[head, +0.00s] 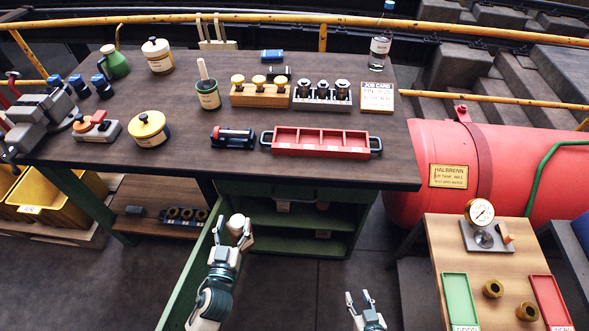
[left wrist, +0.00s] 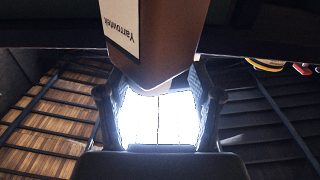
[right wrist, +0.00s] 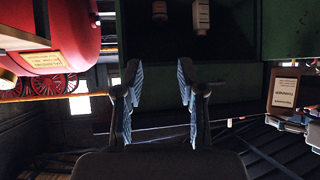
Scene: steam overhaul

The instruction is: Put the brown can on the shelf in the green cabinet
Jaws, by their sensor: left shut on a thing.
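My left gripper (head: 240,232) is shut on the brown can (head: 237,222), just in front of the green cabinet's opening, at its left side. In the left wrist view the can (left wrist: 170,45) fills the top between the fingers, with a white label reading "Yarrowtek". The green cabinet (head: 350,222) stands under the bench, its door (head: 187,275) swung open at the left. Its shelf (head: 300,219) shows inside. My right gripper (head: 362,302) is open and empty, low in front of the cabinet; the right wrist view shows its fingers (right wrist: 160,95) apart.
Pale containers (right wrist: 200,17) stand inside the cabinet. The dark bench top (head: 390,170) overhangs it, with a red tray (head: 320,142) near its front edge. A red tank (head: 420,165) and a wooden table (head: 450,255) stand at the right. The floor before the cabinet is clear.

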